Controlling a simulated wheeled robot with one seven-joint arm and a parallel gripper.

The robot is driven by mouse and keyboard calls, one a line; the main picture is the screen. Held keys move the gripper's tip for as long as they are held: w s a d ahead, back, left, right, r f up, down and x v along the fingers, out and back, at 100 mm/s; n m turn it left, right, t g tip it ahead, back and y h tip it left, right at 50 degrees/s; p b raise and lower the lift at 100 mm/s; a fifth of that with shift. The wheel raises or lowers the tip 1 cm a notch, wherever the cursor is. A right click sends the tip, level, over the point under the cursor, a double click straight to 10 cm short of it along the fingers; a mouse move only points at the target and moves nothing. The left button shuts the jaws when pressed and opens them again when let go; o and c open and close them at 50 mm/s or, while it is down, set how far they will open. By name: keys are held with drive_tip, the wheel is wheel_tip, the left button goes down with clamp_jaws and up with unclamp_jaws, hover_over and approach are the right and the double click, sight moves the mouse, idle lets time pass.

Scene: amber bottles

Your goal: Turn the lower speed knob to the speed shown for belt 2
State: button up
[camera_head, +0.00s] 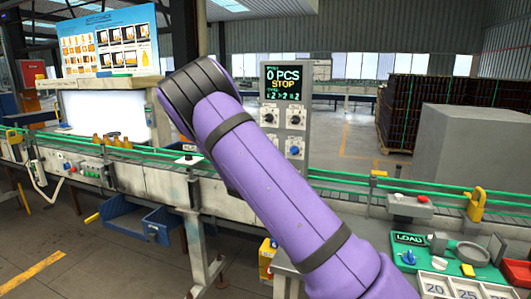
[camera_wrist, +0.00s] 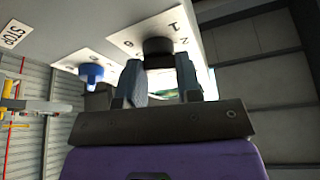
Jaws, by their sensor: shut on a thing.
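The grey control panel (camera_head: 318,80) stands behind my raised purple arm in the head view. Its display (camera_head: 283,83) reads "0 PCS" and "STOP", with a small line below containing 2s that is hard to read fully. Two black knobs, one on the left (camera_head: 270,117) and one on the right (camera_head: 294,118), sit above a blue knob (camera_head: 294,150). In the wrist view my gripper (camera_wrist: 160,72) is shut on a black knob (camera_wrist: 158,47) with a numbered plate. The blue knob (camera_wrist: 92,72) is left of it. The head view hides my gripper behind my arm.
A conveyor with green rails (camera_head: 345,179) runs across the front. A large grey box (camera_head: 475,150) stands at the right. A green load board (camera_head: 440,250) and number tiles (camera_head: 437,288) lie at the lower right. A blue bin (camera_head: 150,222) hangs below the conveyor.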

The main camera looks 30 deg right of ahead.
drive_tip(key=o, duration=0.9)
drive_tip(key=shift+o, duration=0.2)
drive_tip(key=shift+a+f, duration=0.1)
drive_tip(key=v, duration=1)
drive_tip(key=shift+s+a, duration=0.2)
drive_tip(key=shift+a, duration=0.05)
drive_tip(key=shift+f, duration=0.1)
